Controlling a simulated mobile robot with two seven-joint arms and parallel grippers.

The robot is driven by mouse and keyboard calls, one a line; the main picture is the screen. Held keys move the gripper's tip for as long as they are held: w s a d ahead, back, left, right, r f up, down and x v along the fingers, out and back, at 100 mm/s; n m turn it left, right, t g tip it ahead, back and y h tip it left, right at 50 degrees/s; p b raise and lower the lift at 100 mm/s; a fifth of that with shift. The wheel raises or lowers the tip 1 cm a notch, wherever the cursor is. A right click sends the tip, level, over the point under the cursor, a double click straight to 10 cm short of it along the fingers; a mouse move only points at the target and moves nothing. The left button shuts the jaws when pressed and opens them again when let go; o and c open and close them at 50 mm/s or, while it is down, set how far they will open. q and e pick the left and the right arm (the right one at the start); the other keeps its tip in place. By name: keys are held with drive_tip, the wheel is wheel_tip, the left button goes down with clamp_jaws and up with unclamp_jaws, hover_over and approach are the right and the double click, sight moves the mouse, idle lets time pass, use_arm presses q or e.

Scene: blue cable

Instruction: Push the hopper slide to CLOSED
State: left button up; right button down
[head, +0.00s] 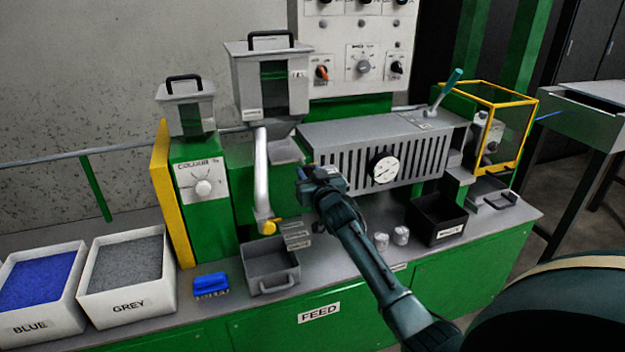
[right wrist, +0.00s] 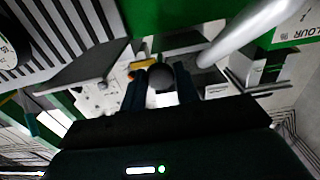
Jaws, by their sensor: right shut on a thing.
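The large grey hopper (head: 270,85) stands above the machine, with a grey slide plate (head: 286,150) jutting out beneath it. My right gripper (head: 304,174) is in front of and just below this plate. In the right wrist view, my right gripper (right wrist: 160,88) is shut on a dark round knob (right wrist: 160,76), seen between its two fingers. The knob seems to belong to the slide, but its joint to the plate is hidden. No OPEN or CLOSED marking can be read. My left gripper is not in view.
The slotted grey barrel housing (head: 330,150) with a dial is right of the gripper. A pale pipe (head: 261,180) hangs at its left. Below stand a grey tray (head: 272,268), a blue brush (head: 210,284) and a black bin (head: 437,215).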

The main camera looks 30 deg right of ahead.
drive_tip(key=shift+r, duration=0.15)
drive_tip(key=c, duration=1.4)
unclamp_jaws()
drive_tip(key=shift+w, duration=0.1)
drive_tip(key=o, duration=0.3)
drive_tip(key=shift+o, duration=0.2)
drive_tip(key=v, duration=1.3)
